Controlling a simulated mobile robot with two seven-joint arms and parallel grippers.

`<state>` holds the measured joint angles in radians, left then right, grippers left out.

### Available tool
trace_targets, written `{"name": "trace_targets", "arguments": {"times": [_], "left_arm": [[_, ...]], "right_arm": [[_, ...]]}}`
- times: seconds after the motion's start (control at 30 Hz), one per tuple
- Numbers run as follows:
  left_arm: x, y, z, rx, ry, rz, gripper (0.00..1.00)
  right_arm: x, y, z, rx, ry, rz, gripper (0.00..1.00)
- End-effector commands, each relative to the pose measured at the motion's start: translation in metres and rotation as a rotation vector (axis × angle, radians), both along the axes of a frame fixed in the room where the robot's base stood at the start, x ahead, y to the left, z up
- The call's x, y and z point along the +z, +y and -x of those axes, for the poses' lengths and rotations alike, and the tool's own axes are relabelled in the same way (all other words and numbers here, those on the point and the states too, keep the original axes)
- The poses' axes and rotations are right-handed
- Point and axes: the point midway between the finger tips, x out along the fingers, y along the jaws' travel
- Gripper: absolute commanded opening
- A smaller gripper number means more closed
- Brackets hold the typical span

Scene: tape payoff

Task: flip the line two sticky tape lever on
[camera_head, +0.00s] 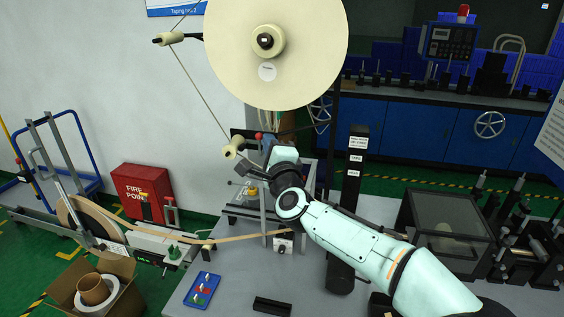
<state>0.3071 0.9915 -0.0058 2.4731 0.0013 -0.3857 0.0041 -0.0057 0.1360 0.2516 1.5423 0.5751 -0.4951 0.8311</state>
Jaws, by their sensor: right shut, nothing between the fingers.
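A blue and white sign (172,8) at the top left appears to read Taping line 2. A large cream tape roll (305,55) hangs over the grey table, with its strand running past a small roller (234,148). A small red ball (258,136), which looks like a lever knob, shows just above my right gripper; its lever position is too small to tell. My right gripper (244,170) is shut and empty, just below the roller and the red knob. I cannot tell whether it touches anything. My arm hides part of the machine behind it. My left gripper is out of view.
A grey machine frame and a small box with a black knob (283,243) stand beneath my right arm. A black labelled post (355,160) stands behind the arm. A blue tray (202,290) lies on the table front. A red fire-point box (143,190) is at left.

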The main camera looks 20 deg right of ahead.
Motion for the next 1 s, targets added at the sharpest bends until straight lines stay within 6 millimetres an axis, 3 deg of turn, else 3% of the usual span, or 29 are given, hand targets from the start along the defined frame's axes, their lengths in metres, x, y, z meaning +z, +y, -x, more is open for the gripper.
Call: {"name": "trace_targets", "arguments": {"times": [0.77, 1.0], "left_arm": [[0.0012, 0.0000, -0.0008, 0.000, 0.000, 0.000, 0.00], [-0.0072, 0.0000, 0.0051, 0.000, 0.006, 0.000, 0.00]], "right_arm": [[0.0021, 0.0034, -0.0026, 0.000, -0.001, -0.001, 0.00], [-0.0004, -0.0030, 0.0009, 0.000, -0.002, -0.001, 0.00]]}}
